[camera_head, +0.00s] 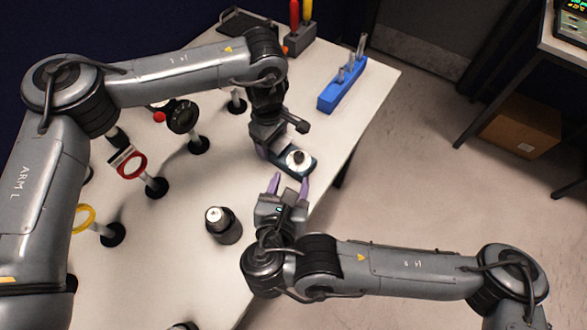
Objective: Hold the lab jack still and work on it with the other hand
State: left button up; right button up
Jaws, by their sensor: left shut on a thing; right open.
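The lab jack (307,167) is a small dark blue-grey block with a pale round top bearing a dark centre. It lies near the right edge of the white table. My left gripper (279,145) comes from above and is shut on the jack's far left side, hiding part of it. My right gripper (289,188) is just below the jack in the picture. Its purple fingers are open, point toward the jack and have nothing between them. Whether a fingertip touches the jack cannot be told.
A blue rack (341,88) and a grey holder (300,40) with red and yellow handles stand at the back. A dark cylinder (223,225) stands left of my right gripper. Several stands, one with a red ring (132,165), fill the left. The table's right edge is close.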

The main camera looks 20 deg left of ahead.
aim_at(299, 155)
jog(key=shift+v, duration=1)
jog(key=shift+f, duration=0.1)
jog(key=w+f+n+y, duration=0.1)
jog(key=w, duration=0.2)
jog(key=w+a+f+n+y, duration=0.1)
jog(key=w+f, duration=0.1)
jog(key=w, duration=0.2)
jog(key=w+f+n+g+y, duration=0.1)
jog(key=w, duration=0.3)
jog(key=shift+a+f+y, duration=0.15)
jog(key=shift+f+y, duration=0.1)
jog(key=shift+y, duration=0.15)
jog(key=shift+c, duration=0.3)
grip_shut()
